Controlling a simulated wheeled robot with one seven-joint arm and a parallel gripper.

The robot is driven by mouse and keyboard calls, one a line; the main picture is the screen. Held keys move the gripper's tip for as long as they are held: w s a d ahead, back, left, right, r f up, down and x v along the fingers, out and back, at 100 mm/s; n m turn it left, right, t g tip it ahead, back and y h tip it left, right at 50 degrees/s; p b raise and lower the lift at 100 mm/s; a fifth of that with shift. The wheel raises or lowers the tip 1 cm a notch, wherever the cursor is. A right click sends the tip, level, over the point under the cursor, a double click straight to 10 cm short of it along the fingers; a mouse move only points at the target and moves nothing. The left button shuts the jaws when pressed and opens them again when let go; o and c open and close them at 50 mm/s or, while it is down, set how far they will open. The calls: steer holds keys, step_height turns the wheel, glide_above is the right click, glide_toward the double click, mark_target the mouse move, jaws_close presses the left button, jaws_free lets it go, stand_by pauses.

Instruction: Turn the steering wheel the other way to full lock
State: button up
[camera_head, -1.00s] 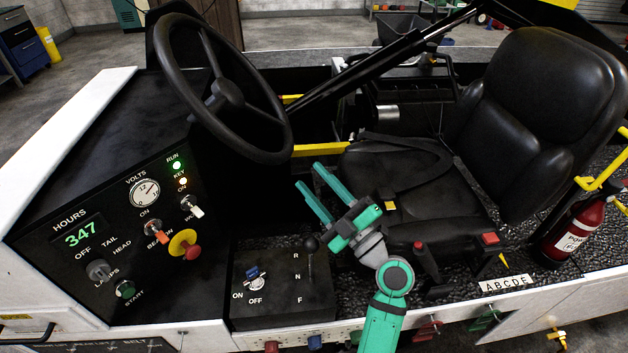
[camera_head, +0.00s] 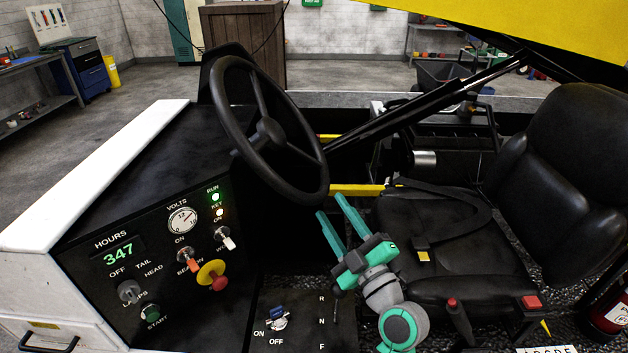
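The black steering wheel (camera_head: 268,131) with its spokes and central hub stands above the dark console, at the upper middle-left. My gripper (camera_head: 337,223) is green and grey, just below and right of the wheel's lower rim. Its two long fingers point up and are spread apart with nothing between them. The fingertips look close to the rim in the picture, but I cannot tell the depth between them. No finger is around the rim.
The black seat (camera_head: 440,235) is right of my gripper. The instrument panel (camera_head: 160,270) with lit RUN and KEY lamps, knobs and a red-yellow button is at left. A lever panel (camera_head: 295,320) lies below. A black diagonal strut (camera_head: 430,105) and yellow bar (camera_head: 357,190) are behind.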

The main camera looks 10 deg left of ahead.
steer(key=x, duration=1)
steer(key=shift+w+a, duration=0.15)
steer(key=shift+w, duration=0.1)
